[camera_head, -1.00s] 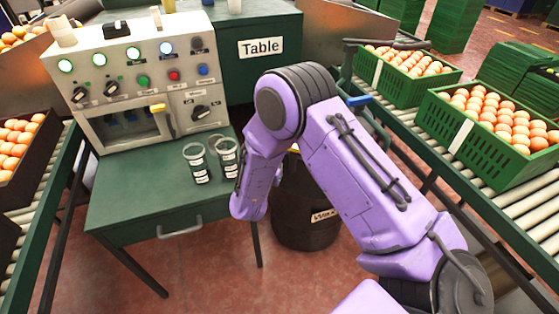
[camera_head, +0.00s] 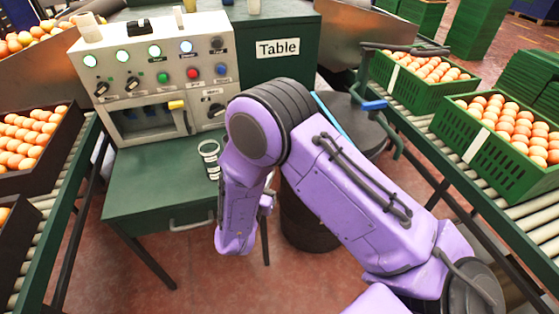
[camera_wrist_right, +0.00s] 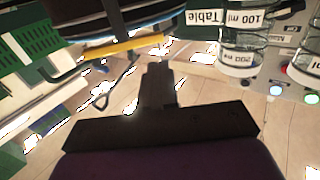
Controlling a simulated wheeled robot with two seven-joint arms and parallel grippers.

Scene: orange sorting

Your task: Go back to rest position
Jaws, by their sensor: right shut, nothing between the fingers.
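My right arm (camera_head: 345,185), purple, reaches in from the lower right of the head view and bends down in front of the green table. Its gripper is hidden behind the forearm there. In the right wrist view my right gripper (camera_wrist_right: 160,80) has its dark fingers together, with nothing between them. Glass beakers (camera_wrist_right: 245,45) marked in ml stand apart from it at the upper right. One beaker (camera_head: 210,158) shows on the table in the head view, beside the forearm. My left gripper is in neither current view.
A control panel (camera_head: 150,70) with lit buttons stands on the green table (camera_head: 150,190). A dark barrel (camera_head: 305,220) is partly behind my arm.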

